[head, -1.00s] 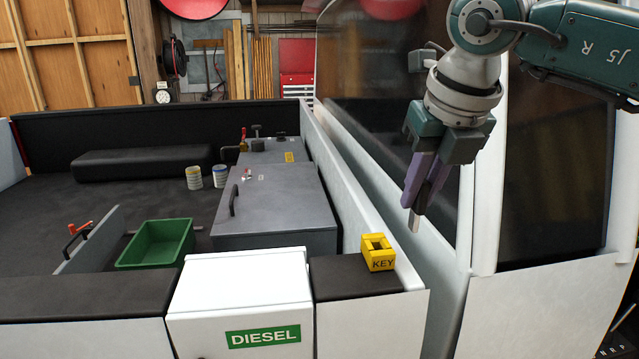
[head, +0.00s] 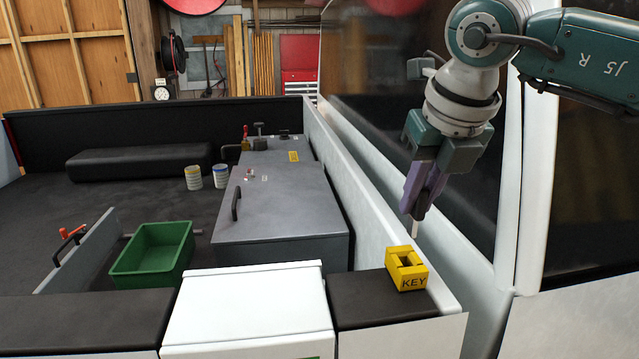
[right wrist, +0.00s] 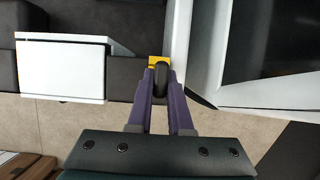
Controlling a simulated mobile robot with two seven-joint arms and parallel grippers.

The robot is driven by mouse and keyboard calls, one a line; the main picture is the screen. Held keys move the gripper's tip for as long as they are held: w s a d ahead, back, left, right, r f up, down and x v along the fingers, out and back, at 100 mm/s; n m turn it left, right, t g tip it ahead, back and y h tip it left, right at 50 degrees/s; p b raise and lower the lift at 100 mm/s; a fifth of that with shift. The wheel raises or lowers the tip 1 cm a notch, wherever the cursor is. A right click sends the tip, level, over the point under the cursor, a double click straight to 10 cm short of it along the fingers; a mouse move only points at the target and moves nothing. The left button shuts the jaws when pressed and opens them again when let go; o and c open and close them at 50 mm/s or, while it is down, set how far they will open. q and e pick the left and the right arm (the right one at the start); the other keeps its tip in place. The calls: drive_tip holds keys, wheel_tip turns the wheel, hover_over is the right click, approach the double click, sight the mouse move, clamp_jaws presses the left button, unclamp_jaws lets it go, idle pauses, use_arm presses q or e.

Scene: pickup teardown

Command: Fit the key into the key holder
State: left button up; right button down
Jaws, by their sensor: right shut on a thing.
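The yellow key holder (head: 407,270), marked KEY, sits on the black ledge at the right end of the truck bed wall. It has an open slot in its top. My right gripper (head: 418,212) is shut on the key, whose pale tip (head: 414,230) points down just above and slightly right of the holder, apart from it. In the right wrist view the key's dark rounded head (right wrist: 161,80) shows between the purple fingers, and it hides much of the yellow holder (right wrist: 154,62) beyond. My left gripper is not in view.
The white truck side wall (head: 440,290) runs close beside the holder, with the dark-windowed cab to its right. A white cabinet (head: 250,305) stands left of the holder. A green bin (head: 150,255) and a grey box (head: 275,210) lie further left.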

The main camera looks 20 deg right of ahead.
sight(414, 234)
drive_tip(key=shift+f+b, duration=1.5)
drive_tip(key=shift+f, duration=1.2)
drive_tip(key=shift+f+b, duration=0.7)
drive_tip(key=shift+b, duration=0.05)
drive_tip(key=c, duration=0.8)
unclamp_jaws()
drive_tip(key=shift+o, duration=0.2)
drive_tip(key=shift+r, duration=0.1)
drive_tip(key=shift+r, duration=0.2)
drive_tip(key=b+v, duration=0.4)
drive_tip(key=v, duration=0.5)
drive_tip(key=shift+s+r, duration=0.15)
drive_tip(key=shift+s, duration=0.1)
